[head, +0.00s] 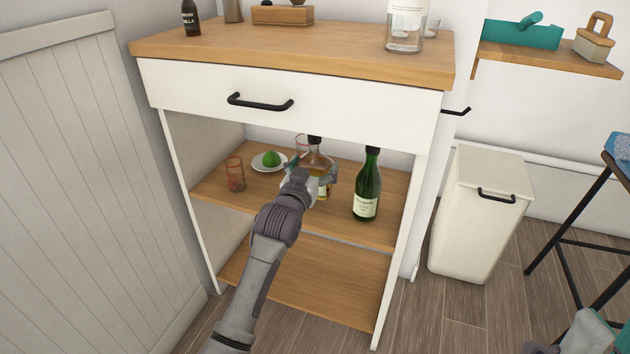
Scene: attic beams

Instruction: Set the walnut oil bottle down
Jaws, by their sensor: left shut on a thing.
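A clear bottle with a dark cap and amber contents (318,161), which I take for the walnut oil bottle, is upright over the middle shelf (285,213) of the white cabinet. My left gripper (316,178) reaches in from the front and is shut on it. My gripper hides part of its body and base, so I cannot tell whether it touches the shelf. Part of my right gripper (585,335) shows at the bottom right corner; its jaws cannot be made out.
A green bottle (367,190) stands close to the right on the same shelf. A plate (262,168) with a green fruit (271,159) and a reddish glass (235,175) stand to the left. The drawer (300,105) overhangs the shelf. The lower shelf (310,283) looks empty.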

